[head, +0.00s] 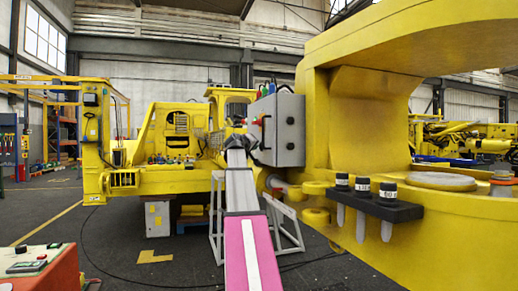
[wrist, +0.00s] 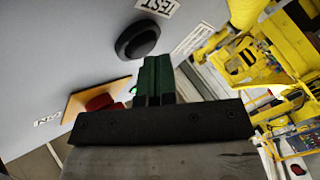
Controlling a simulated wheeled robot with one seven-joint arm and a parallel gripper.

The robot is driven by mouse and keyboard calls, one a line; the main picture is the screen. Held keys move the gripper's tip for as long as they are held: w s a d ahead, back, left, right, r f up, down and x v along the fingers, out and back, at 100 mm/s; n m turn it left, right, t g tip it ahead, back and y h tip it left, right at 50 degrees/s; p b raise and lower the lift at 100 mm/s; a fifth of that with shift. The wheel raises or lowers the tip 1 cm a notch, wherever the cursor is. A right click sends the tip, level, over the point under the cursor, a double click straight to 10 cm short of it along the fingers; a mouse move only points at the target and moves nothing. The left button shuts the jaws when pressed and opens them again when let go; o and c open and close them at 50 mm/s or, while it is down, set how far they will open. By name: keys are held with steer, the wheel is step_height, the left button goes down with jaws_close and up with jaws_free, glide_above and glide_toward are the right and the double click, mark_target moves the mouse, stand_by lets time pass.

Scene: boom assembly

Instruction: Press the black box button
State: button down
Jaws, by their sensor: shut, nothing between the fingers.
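The round black button (wrist: 138,38) stands out from a grey panel (wrist: 60,60) in the wrist view, beside a "TEST" label. My gripper (wrist: 155,62) has dark green fingers shut together with nothing between them. The fingertips lie just below and right of the button in the picture; I cannot tell whether they touch it. In the head view the grey control box (head: 281,130) stands beyond the end of my arm, and my gripper (head: 240,142) is at its left side. The button is not visible in the head view.
A red button (wrist: 98,103) on a yellow plate (wrist: 82,95) and a green light (wrist: 133,90) sit near my fingers. A large yellow boom (head: 450,235) fills the right, carrying a black holder (head: 375,206) with several tools. Yellow machinery (head: 175,150) stands behind on the left.

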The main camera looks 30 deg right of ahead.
steer(key=shift+w+a, duration=0.15)
steer(key=shift+a, duration=0.5)
steer(key=shift+a, duration=0.1)
steer(key=a, duration=0.2)
steer(key=w+a, duration=0.1)
steer(key=a, duration=0.1)
steer(key=shift+w+a, duration=0.1)
steer(key=shift+a, duration=0.25)
steer(key=shift+f, duration=0.1)
stand_by(0.6)
steer(key=s+a+f+g+y, duration=0.1)
steer(key=a+f+y, duration=0.3)
steer(key=f, duration=1)
steer(key=a+f+n+g+y, duration=0.1)
steer(key=a+f, duration=0.6)
steer(key=f, duration=0.6)
steer(key=s+a+f+g+y, duration=0.1)
steer(key=a+f+y, duration=0.3)
steer(key=f, duration=1)
steer(key=s+a+f+g+y, duration=0.2)
steer(key=s+a+f+g, duration=0.1)
steer(key=s+a+f, duration=0.8)
steer(key=s+a+f+g+y, duration=0.3)
steer(key=s+a+f, duration=0.8)
steer(key=f, duration=0.8)
steer(key=shift+s+f+n+y, duration=0.3)
steer(key=shift+s+n, duration=0.1)
steer(key=shift+s, duration=0.75)
